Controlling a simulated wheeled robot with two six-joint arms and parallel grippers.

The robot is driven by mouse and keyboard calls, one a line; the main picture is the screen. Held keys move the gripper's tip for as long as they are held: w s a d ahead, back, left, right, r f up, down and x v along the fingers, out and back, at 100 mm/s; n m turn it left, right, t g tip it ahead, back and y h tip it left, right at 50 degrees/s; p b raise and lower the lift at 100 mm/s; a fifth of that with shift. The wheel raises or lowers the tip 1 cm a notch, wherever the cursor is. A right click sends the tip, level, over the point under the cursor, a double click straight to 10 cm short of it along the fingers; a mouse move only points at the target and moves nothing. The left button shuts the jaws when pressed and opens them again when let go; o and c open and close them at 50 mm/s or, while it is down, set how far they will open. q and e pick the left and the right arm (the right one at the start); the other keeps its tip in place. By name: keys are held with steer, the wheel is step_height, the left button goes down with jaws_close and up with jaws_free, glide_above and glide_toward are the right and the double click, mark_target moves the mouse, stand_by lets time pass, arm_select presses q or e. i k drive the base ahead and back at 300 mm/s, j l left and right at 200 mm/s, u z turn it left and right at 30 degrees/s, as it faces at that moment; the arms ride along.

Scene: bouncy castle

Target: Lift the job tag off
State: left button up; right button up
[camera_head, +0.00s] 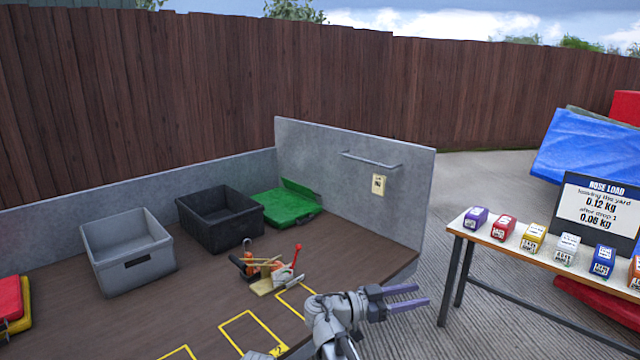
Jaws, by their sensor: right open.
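The job tag (379,185) appears to be the small cream tag with a dark marking, upright against the grey upright panel (325,165), below the right end of a metal rail. How it is held there is too small to tell. My right gripper (422,294) is at the bottom centre, below and to the right of the tag and well apart from it. Its two purple-grey fingers are spread and empty, pointing right. My left gripper is not in view.
The brown truck bed (215,290) holds a grey crate (128,262), a black crate (205,235), a green folded item (287,207) and a small wooden-based tool (268,278). At right, a table (485,250) carries several coloured blocks beside a black sign (597,208).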

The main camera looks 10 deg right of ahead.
mark_target(379, 181)
steer(key=i+l+u, duration=0.1)
steer(key=u, duration=0.75)
steer(key=i+l, duration=0.1)
steer(key=l, duration=0.2)
steer(key=i+l+u, duration=0.1)
steer(key=l, duration=0.25)
steer(key=i+l, duration=0.1)
steer(key=l, duration=0.2)
steer(key=i+l, duration=0.15)
steer(key=l, duration=0.25)
steer(key=i+l, duration=0.15)
steer(key=l, duration=0.3)
steer(key=i+l, duration=0.1)
steer(key=l, duration=0.3)
steer(key=i+l, duration=0.15)
steer(key=l, duration=0.3)
steer(key=i+l, duration=0.15)
steer(key=l, duration=0.25)
steer(key=i+l, duration=0.15)
steer(key=l, duration=0.3)
steer(key=u, duration=0.05)
